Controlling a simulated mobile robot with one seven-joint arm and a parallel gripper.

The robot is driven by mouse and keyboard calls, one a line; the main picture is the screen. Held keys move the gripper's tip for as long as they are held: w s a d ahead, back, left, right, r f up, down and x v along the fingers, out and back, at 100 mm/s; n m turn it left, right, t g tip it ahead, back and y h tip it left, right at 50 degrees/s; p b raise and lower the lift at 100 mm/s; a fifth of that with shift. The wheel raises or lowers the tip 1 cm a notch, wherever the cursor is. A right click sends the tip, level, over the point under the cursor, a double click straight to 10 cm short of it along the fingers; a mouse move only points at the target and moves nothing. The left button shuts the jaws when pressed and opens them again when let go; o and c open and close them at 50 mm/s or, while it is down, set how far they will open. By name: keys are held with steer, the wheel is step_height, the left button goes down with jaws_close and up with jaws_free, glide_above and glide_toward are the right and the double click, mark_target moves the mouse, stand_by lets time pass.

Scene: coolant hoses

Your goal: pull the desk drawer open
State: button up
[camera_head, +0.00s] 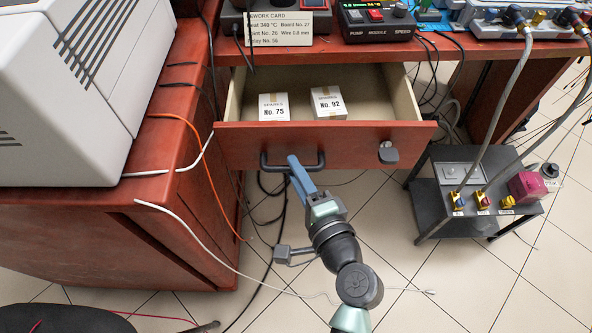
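The desk drawer (345,143) has a red-brown front and stands pulled out from under the desk top, its pale inside showing. A dark bar handle (272,166) is on the left half of its front, and a grey lock or knob (388,153) is on the right. My gripper (294,163) reaches up from below, with its blue fingers at the handle and overlapping the bar. One finger hides the other, so I cannot see whether they are closed on the bar. Two white boxes, No. 75 (273,107) and No. 92 (327,102), lie in the drawer.
A large light-grey machine (70,90) stands on the desk at left. A pump module (377,20) and a work card (288,27) are at the desk's back. A dark small table (432,200) with hoses stands at right. Cables hang below the drawer; tiled floor is open in front.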

steer(key=shift+o, duration=0.8)
steer(key=p+v, duration=0.2)
steer(key=v, duration=1.1)
steer(key=shift+r, duration=0.1)
